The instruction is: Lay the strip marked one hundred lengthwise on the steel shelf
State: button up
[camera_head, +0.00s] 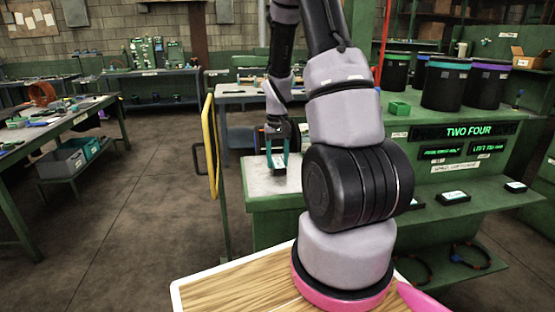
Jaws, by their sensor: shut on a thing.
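My gripper (278,160) points down over the pale grey, metal-looking top (262,188) of the green bench. Its teal fingers are shut on a small dark piece with a white label (279,171). The marking on the label is too small to read, so I cannot tell if it is the strip marked one hundred. The held piece is at or just above the pale top; I cannot tell if it touches. This pale top may be the steel shelf, and part of it is hidden behind my arm.
Dark pieces with white labels (453,197) lie on the green ledge at right, below a "TWO FOUR" display (464,131). Black bins (446,84) and a small green box (399,107) stand above. A yellow-framed panel (212,148) stands left of the pale top. The left floor is clear.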

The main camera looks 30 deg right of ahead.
jog(key=shift+f, duration=0.55)
jog(key=o, duration=1.4)
notch_tip(320, 180, up, 11)
jog(key=s+a+r+t, duration=0.2)
jog(key=s+a+r, duration=0.2)
jog(key=r, duration=0.3)
jog(key=s+a+r+t, duration=0.2)
jog(key=s+a+r, duration=0.2)
jog(key=r, duration=0.4)
jog(key=s+a+r+t, duration=0.1)
jog(key=s+r, duration=0.1)
jog(key=s, duration=0.2)
jog(key=s+a+r+t+y, duration=0.1)
jog(key=s+a+r, duration=0.1)
jog(key=s, duration=0.1)
jog(key=s+a+r+m+t+y, duration=0.1)
jog(key=s+a+r, duration=0.1)
jog(key=s, duration=0.2)
jog(key=shift+s+a+r, duration=0.2)
jog(key=shift+s, duration=0.15)
